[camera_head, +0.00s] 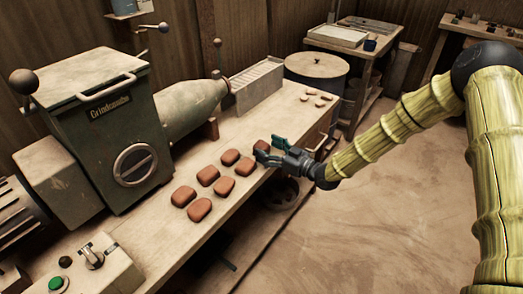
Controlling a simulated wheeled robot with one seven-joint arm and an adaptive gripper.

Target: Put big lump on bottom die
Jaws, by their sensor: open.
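Several reddish-brown clay lumps (223,186) lie in two rough rows on the wooden bench (165,240). My gripper (268,150) is at the far end of these rows, over the bench's right edge. It is open. One lump (261,146) shows right at its fingers, partly hidden by them; I cannot tell whether they touch it. Several smaller pale reddish lumps (318,97) lie farther back on the bench. I cannot make out a bottom die in this view.
A green machine (115,130) with a tapered barrel (190,105) stands along the bench's left side. A control box (90,265) is at front left. The floor (340,230) at right is clear.

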